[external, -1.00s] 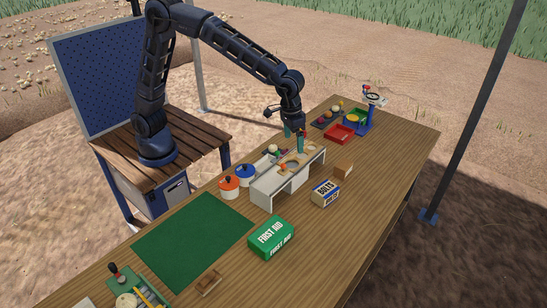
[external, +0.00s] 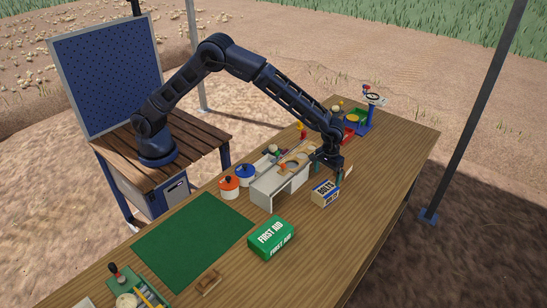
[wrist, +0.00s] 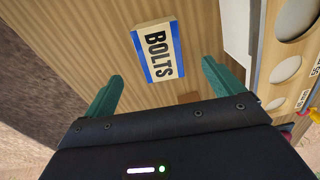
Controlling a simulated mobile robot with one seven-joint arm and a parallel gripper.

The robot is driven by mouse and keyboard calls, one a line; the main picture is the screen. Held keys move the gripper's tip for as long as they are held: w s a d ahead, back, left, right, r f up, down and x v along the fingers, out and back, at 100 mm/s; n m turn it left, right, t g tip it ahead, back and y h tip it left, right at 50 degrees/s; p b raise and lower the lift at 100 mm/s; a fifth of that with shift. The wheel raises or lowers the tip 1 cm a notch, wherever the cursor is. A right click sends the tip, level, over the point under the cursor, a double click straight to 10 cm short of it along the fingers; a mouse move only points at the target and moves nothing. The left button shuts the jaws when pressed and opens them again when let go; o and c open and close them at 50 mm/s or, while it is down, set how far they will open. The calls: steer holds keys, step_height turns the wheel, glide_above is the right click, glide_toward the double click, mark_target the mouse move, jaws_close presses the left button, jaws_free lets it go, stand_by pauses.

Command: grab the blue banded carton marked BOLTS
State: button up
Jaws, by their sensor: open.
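The BOLTS carton (external: 324,193) is a small cream box with blue bands and dark lettering. It stands on the wooden table, to the right of the white stand. In the wrist view the carton (wrist: 158,51) lies ahead of the fingers, near the middle of the gap between them. My gripper (external: 334,173) is above and just behind the carton in the external view. In the wrist view its two green fingers (wrist: 160,85) are wide apart with nothing between them, and no finger touches the carton.
The white stand with round holes (external: 283,182) is close on the carton's left. A green FIRST AID box (external: 271,238) stands nearer the front. A small brown block (external: 348,170) is beside my gripper. The table (external: 350,240) in front of and right of the carton is clear.

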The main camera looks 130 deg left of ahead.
mark_target(326, 188)
step_height(326, 188, down, 4)
steer(key=shift+f, duration=0.1)
steer(key=shift+w+a+f, duration=0.1)
steer(key=shift+a+f, duration=0.05)
steer(key=shift+f, duration=1.15)
steer(key=shift+a+f, duration=0.15)
steer(key=shift+f, duration=1.1)
steer(key=c, duration=1.3)
steer(key=shift+r, duration=0.1)
